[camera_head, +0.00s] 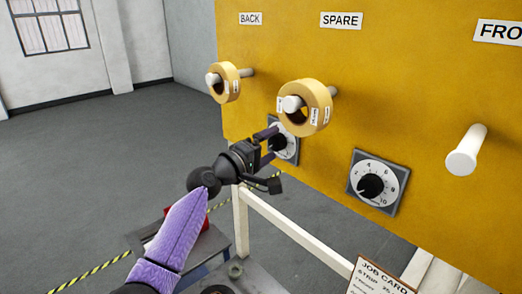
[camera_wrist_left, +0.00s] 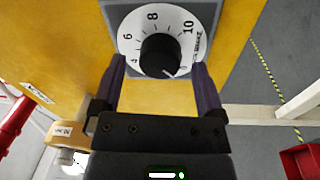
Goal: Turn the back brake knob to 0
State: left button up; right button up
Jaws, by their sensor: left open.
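The left-hand dial (camera_head: 292,147) is on the yellow panel, below the tape rolls, partly hidden by my left gripper (camera_head: 271,146) in the head view. In the left wrist view its black knob (camera_wrist_left: 160,55) sits on a white numbered face (camera_wrist_left: 129,42), with 4, 6, 8 and 10 readable. A thin light mark on the knob points to the lower right, away from those numbers; the figure there is unclear. My left gripper (camera_wrist_left: 158,68) is open, with one finger on each side of the knob. Contact cannot be told. My right gripper is not in view.
A second dial (camera_head: 377,183) is to the right on the panel. Two tape rolls hang on pegs, under BACK (camera_head: 229,83) and SPARE (camera_head: 317,106). An empty white peg (camera_head: 467,150) sticks out at right. A pale frame rail (camera_head: 290,228) and job card (camera_head: 378,279) are below.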

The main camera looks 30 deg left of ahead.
pick_arm(q)
jog(key=b+v, duration=0.2)
jog(key=v, duration=0.7)
jog(key=shift+s, duration=0.2)
jog(key=shift+a, duration=0.1)
